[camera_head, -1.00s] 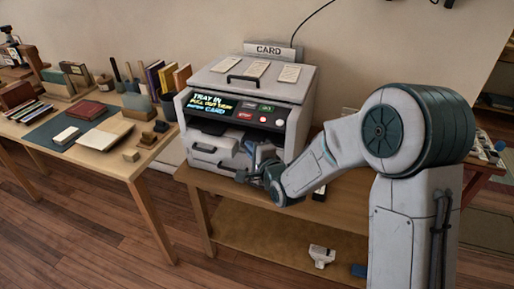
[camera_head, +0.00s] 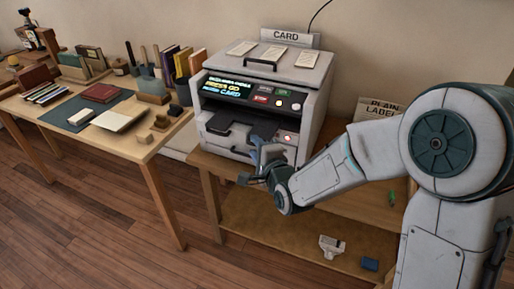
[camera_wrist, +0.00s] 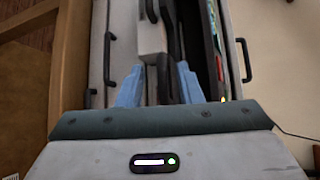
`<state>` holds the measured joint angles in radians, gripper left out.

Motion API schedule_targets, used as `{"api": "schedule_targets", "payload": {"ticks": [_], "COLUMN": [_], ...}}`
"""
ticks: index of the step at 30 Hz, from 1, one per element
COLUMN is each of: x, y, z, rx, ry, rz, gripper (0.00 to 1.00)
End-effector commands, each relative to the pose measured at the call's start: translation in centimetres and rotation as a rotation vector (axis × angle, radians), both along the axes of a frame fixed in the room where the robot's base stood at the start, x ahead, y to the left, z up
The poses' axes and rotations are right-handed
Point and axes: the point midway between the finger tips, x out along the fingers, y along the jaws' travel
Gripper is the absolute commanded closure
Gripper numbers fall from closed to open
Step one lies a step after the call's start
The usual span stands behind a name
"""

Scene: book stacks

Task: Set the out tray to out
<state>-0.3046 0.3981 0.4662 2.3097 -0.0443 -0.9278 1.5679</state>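The card machine (camera_head: 268,72) stands on a wooden bench, a grey cabinet with a lit display (camera_head: 228,88) that seems to read "PRESS GO". A dark flat tray (camera_head: 222,126) sticks out of its front slot, above a closed lower drawer with a black handle. My gripper (camera_head: 254,158) is at the machine's front, just below and right of the tray. In the wrist view its blue fingers (camera_wrist: 159,72) are spread apart, with dark edges of the tray area (camera_wrist: 163,78) and a pale block between or beyond them. I cannot tell whether they touch.
Small buttons and lights (camera_head: 279,103) sit right of the display. A desk (camera_head: 60,140) with books and stationery stands at left. A "PLAIN LABEL" sign (camera_head: 378,110) is at right. A white object (camera_head: 331,246) and a blue block (camera_head: 370,264) lie on the lower shelf.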

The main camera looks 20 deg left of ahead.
Motion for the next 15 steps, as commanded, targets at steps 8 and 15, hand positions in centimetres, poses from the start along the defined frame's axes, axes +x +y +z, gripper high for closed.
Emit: {"api": "schedule_targets", "payload": {"ticks": [8, 15], "x": [-0.9, -4.1], "y": [-1.1, -4.5], "z": [0.3, 1.1], "rx": [0.001, -0.002], "ry": [-0.001, -0.004], "rz": [-0.003, -0.004], "gripper": [0.67, 0.67]}}
